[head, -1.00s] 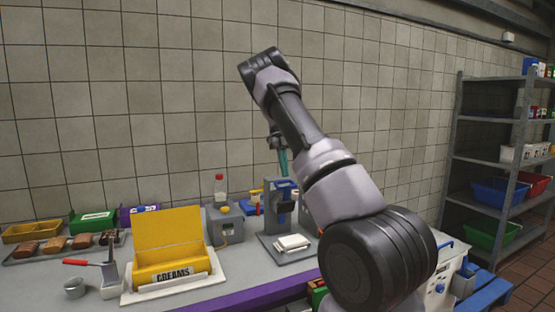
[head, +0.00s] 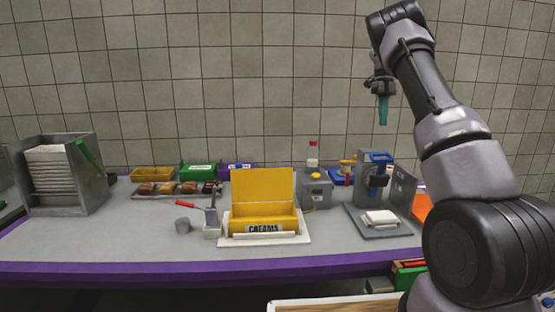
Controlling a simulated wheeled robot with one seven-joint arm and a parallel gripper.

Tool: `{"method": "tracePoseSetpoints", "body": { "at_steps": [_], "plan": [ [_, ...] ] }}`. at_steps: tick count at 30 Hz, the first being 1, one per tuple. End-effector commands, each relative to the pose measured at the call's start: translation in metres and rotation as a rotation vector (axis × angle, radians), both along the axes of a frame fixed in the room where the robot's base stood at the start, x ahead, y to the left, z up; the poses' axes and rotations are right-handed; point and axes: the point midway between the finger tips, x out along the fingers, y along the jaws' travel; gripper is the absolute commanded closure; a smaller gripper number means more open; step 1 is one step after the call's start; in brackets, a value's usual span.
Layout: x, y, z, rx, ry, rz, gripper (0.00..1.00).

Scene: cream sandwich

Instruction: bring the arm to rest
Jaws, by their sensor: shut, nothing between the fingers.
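My arm rises on the right side of the head view, bent at its top. My gripper (head: 382,108) hangs down from it, with teal fingers pointing at the counter. The fingers are shut and hold nothing. They are in the air in front of the tiled wall, well above the counter and apart from everything on it.
The grey counter (head: 120,242) has a purple front edge. On it stand a yellow "CREAMS" box (head: 262,190), a grey press (head: 368,180) with a white item (head: 380,218) on its base, a tray of brown bars (head: 165,189) and a metal rack (head: 60,175). The air above is clear.

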Motion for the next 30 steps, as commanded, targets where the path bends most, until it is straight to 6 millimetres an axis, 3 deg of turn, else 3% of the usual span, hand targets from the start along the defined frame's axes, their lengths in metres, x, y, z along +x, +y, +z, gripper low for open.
{"method": "tracePoseSetpoints", "body": {
  "at_steps": [1, 6, 15, 22, 30],
  "plan": [
    [-0.013, 0.001, 0.020, 0.046, -0.044, 0.078, 1.00],
    [-0.059, 0.010, 0.065, 0.173, -0.194, 0.408, 1.00],
    [-0.149, 0.051, 0.119, 0.253, -0.472, 1.037, 1.00],
    [-0.227, 0.094, 0.136, 0.177, -0.643, 1.542, 1.00],
    [-0.318, 0.141, 0.123, -0.067, -0.726, 2.123, 1.00]
  ]
}}
